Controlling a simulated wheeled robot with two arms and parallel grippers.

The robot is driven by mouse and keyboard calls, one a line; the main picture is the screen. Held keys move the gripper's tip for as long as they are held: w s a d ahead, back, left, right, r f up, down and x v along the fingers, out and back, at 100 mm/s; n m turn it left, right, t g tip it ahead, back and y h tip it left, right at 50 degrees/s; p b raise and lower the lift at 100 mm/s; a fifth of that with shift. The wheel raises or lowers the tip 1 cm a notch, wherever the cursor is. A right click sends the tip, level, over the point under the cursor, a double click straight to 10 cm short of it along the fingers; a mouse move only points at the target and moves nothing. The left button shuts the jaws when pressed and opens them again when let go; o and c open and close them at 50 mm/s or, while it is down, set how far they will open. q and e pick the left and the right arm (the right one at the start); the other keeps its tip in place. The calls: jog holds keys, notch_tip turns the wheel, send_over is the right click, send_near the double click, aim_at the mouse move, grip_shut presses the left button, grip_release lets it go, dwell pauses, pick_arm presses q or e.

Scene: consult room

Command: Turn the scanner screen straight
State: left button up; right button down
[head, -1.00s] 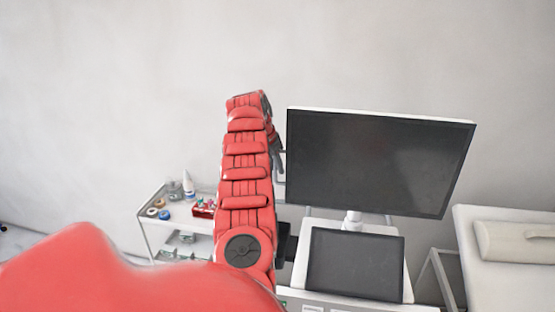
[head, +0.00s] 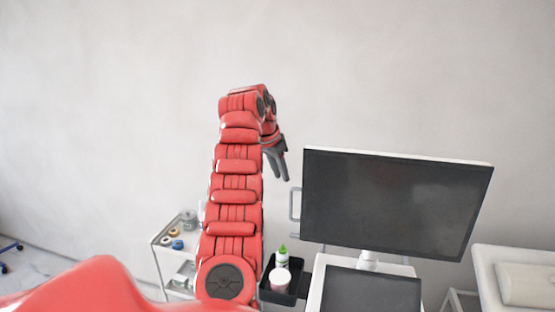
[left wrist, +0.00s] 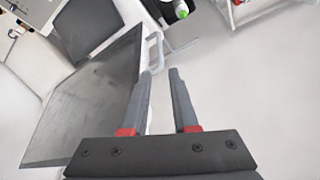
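The scanner screen (head: 398,203) is a large dark panel with a white rim; its top edge slopes down to the right in the head view. A pale loop handle (head: 295,204) stands out from its left side. In the left wrist view the screen (left wrist: 82,100) lies left of the fingers and the handle (left wrist: 155,48) is just beyond the fingertips. My left gripper (head: 281,172) is above and left of the handle, apart from it. Its fingers (left wrist: 162,72) are open with nothing between them. My right gripper is not in view.
Below the screen is a smaller dark panel (head: 372,292) on the scanner. A black holder (head: 268,290) carries a green-capped bottle (head: 282,258) and a pale cup. A white trolley (head: 160,255) stands at left, a couch (head: 488,262) at right. The wall behind is bare.

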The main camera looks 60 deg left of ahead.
pick_arm(q)
jog(key=p+v, duration=0.2)
jog(key=v, duration=0.1)
jog(key=shift+s+d+r, duration=0.15)
jog(key=shift+r, duration=0.05)
jog(key=shift+f, duration=0.1)
dwell(0.5)
